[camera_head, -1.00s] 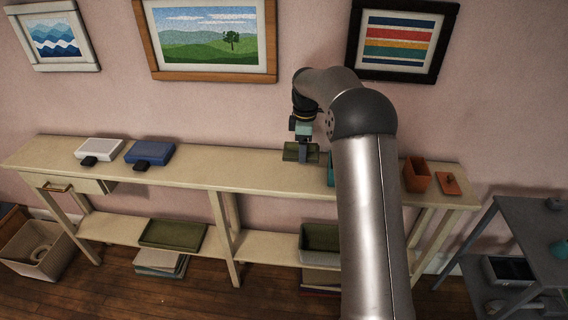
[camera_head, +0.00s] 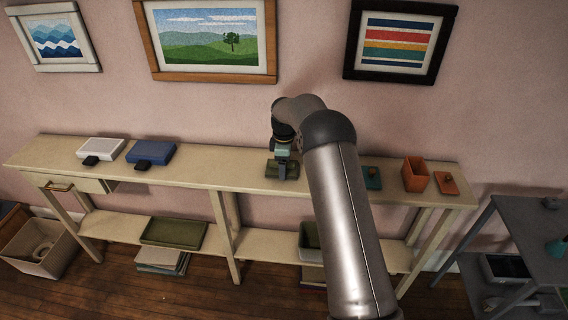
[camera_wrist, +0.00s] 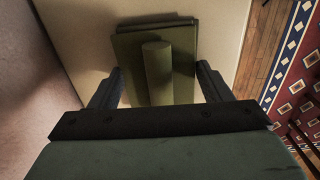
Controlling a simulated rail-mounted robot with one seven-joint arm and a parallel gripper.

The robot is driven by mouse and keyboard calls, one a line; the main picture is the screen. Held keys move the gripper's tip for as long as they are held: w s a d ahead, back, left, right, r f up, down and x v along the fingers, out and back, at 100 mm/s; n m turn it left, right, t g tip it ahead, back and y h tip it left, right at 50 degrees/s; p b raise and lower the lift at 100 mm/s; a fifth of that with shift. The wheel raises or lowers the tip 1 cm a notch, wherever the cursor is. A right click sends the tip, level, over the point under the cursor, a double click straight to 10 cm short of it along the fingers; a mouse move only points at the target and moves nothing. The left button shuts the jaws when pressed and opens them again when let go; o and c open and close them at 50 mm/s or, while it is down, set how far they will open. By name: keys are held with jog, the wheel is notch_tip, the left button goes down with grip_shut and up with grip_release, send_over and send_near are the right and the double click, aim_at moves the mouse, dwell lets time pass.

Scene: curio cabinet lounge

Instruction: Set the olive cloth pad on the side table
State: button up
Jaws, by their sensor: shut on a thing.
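The olive pad (camera_head: 273,171) is below my gripper (camera_head: 284,160), over the middle of the cream console's top. In the wrist view the olive pad (camera_wrist: 184,45) looks like a flat square with a raised, rounded ridge (camera_wrist: 158,72) along its middle. My gripper (camera_wrist: 160,85) has one finger on each side of it and is shut on it. I cannot tell whether the pad touches the console top. A dark grey table (camera_head: 522,215), possibly the side table, stands at the far right, apart from the console and from my gripper.
On the console top (camera_head: 215,170), a white box (camera_head: 101,148) and blue box (camera_head: 151,152) stand left; a teal piece (camera_head: 372,178), an orange cup (camera_head: 415,173) and an orange lid (camera_head: 446,183) stand right. An olive tray (camera_head: 173,232) lies on the lower shelf. Teal item (camera_head: 558,246) is on the grey table.

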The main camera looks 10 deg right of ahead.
jog(key=shift+f, duration=0.2)
jog(key=o, duration=1.4)
jog(key=shift+r, duration=0.1)
